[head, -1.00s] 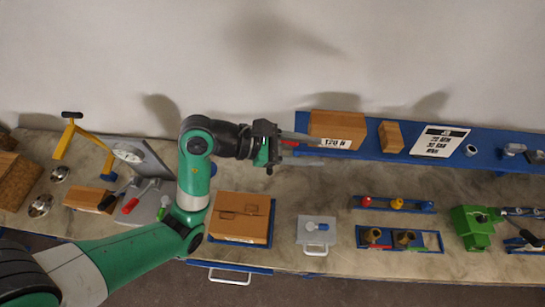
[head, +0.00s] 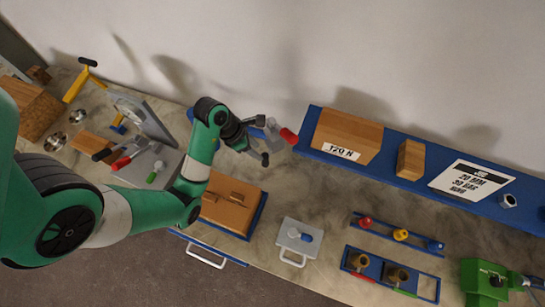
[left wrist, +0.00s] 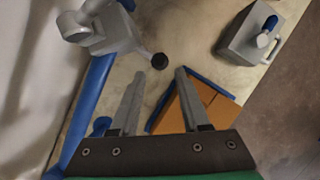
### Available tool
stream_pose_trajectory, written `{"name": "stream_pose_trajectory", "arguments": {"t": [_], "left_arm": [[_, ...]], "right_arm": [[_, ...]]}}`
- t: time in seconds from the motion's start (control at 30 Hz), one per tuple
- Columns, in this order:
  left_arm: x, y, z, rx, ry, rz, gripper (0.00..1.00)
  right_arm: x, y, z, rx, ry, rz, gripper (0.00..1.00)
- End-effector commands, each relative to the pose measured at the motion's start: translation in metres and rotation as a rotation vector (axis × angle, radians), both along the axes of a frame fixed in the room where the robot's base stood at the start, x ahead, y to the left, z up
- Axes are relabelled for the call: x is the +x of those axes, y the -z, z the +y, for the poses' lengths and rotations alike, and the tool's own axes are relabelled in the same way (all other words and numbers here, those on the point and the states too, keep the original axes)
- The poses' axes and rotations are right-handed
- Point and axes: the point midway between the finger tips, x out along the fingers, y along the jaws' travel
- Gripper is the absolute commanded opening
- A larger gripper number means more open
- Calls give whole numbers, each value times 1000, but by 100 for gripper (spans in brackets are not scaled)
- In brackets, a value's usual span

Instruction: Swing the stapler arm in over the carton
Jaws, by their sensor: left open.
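The carton (head: 229,204) is a brown box in a blue tray on the bench, below my left gripper in the head view. It also shows in the left wrist view (left wrist: 204,98), partly behind a finger. The stapler arm appears to be the grey part (left wrist: 103,30) with a black knob (left wrist: 160,60) in the left wrist view. In the head view a grey part with a red end (head: 288,136) shows by the gripper, partly hidden. My left gripper (head: 258,140) is open, and the knob shows just beyond and between its fingertips; contact cannot be told. My right gripper is out of view.
A blue shelf (head: 391,163) with wooden blocks and a sign runs along the wall at right. A grey lever panel (head: 150,165) stands left. Small fittings sit on blue racks (head: 392,273).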

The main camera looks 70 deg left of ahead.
Motion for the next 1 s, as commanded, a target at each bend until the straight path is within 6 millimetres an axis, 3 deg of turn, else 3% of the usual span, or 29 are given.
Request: {"name": "stream_pose_trajectory", "arguments": {"t": [0.03, 0.27, 0.53, 0.87, 1.0], "left_arm": [[3, 16, -1, 0, 2, 0, 46], [19, 57, -3, 0, 2, -1, 46], [37, 92, -6, -1, 2, 1, 46], [40, 96, -6, 1, 2, -1, 46], [40, 96, -6, 0, 1, -2, 25]], "right_arm": [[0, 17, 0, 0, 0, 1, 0], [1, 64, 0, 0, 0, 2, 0], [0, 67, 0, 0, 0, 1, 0], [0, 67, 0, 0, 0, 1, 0], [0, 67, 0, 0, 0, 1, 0]]}}
